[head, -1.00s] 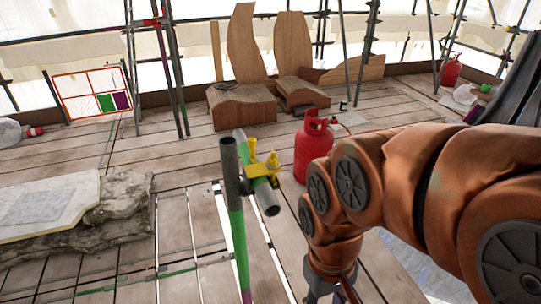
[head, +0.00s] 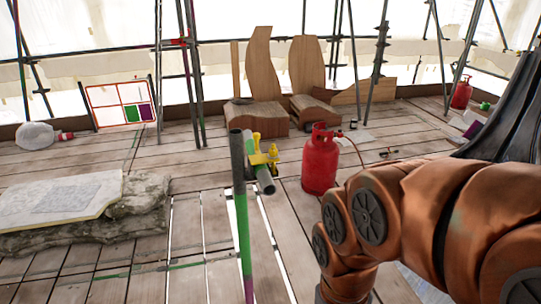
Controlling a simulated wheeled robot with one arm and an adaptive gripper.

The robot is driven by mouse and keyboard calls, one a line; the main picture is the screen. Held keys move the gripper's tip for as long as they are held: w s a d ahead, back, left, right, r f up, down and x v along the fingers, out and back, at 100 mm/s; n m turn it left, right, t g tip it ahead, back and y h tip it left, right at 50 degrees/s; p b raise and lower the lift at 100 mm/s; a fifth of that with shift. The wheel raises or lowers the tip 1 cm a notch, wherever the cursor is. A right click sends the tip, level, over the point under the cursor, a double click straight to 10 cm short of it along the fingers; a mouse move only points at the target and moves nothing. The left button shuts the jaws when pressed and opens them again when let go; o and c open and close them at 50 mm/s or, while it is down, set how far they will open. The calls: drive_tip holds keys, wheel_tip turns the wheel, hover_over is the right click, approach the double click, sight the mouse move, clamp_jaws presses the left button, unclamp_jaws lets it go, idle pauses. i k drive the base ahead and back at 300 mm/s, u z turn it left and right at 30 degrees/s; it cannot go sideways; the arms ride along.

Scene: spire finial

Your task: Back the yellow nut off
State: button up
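A yellow clamp (head: 258,159) sits where a short grey tube (head: 265,179) meets an upright pole (head: 241,210), which is grey at the top and green lower down. Small yellow parts stand up from the clamp, one taller (head: 256,139) and one to its right (head: 272,150). At this size I cannot tell which of them is the nut or how far it is threaded. My copper-coloured arm fills the lower right and runs out of the bottom edge. My gripper is out of view, below the frame.
A red gas cylinder (head: 320,160) stands on the planks right of the clamp. A stone block (head: 125,205) with a drawing sheet (head: 62,198) lies at left. Wooden forms (head: 268,90) and scaffold poles stand behind. Gaps show between floor planks.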

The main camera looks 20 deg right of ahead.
sight(273, 154)
drive_tip(key=u, duration=0.4)
drive_tip(key=i, duration=1.3)
drive_tip(key=z, duration=0.25)
